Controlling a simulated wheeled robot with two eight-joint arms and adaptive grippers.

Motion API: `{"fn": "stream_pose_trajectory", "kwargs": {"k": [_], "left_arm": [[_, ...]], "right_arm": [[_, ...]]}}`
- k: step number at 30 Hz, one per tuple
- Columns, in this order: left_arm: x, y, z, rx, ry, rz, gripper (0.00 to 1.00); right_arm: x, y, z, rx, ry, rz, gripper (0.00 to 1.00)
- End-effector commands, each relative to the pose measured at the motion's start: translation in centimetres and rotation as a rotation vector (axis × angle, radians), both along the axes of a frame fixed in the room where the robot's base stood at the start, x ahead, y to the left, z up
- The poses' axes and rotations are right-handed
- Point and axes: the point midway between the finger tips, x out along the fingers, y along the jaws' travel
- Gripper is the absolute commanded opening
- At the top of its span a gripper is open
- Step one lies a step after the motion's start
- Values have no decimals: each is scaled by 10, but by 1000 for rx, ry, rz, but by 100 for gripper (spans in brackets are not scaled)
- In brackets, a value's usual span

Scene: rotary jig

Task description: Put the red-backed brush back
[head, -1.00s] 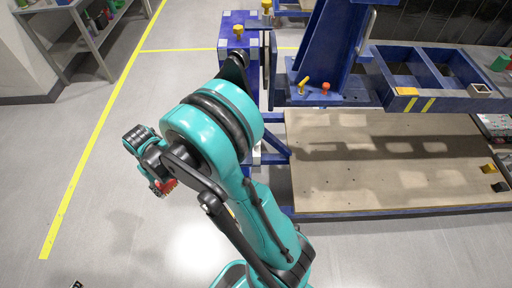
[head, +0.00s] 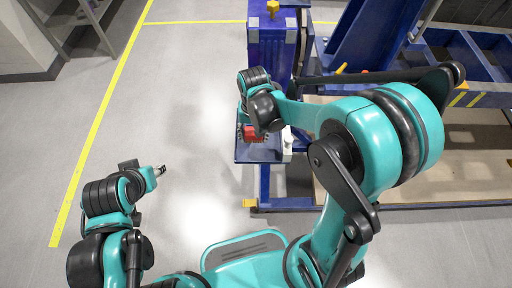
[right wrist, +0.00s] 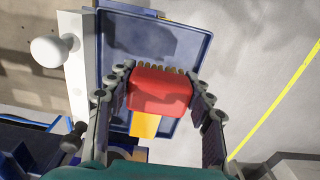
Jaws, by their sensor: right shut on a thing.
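The red-backed brush (head: 252,133) is held in my right gripper (head: 251,128). In the right wrist view the red back of the brush (right wrist: 160,92) sits between both fingers of the gripper (right wrist: 160,100), with its bristles along the far edge. A shallow blue tray (head: 244,154) on the blue stand lies beneath the brush; its rim also shows in the right wrist view (right wrist: 207,45). I cannot tell whether the brush touches the tray. My left gripper (head: 160,171) is empty over the floor at left; its finger opening is too small to judge.
A white bar with a round white knob (right wrist: 50,51) stands close beside the tray. A yellow patch (right wrist: 144,125) shows just below the brush. A blue column (head: 270,50) rises behind my right gripper. The floor at left is clear.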

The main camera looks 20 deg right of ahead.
Motion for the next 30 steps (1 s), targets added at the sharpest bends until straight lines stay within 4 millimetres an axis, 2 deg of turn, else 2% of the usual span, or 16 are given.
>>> {"fn": "stream_pose_trajectory", "kwargs": {"k": [1,3,8,15,26,27,29,30], "left_arm": [[-1,0,-8,0,1,0,40],[-1,0,-12,0,1,0,40],[-1,0,-16,0,1,0,40],[-1,0,-30,0,1,0,40],[-1,0,-32,0,1,0,40],[-1,0,-32,0,1,0,40],[-1,0,-31,0,1,0,40],[-1,0,-31,0,1,0,40]], "right_arm": [[0,0,-13,0,0,1,21],[-1,0,-22,0,0,1,21],[-1,0,-33,0,0,2,21],[-1,0,-65,0,0,2,21],[-1,0,-68,0,0,2,21],[-1,0,-67,0,0,2,60],[-1,0,-66,0,0,2,73],[-1,0,-66,0,0,2,73]]}}
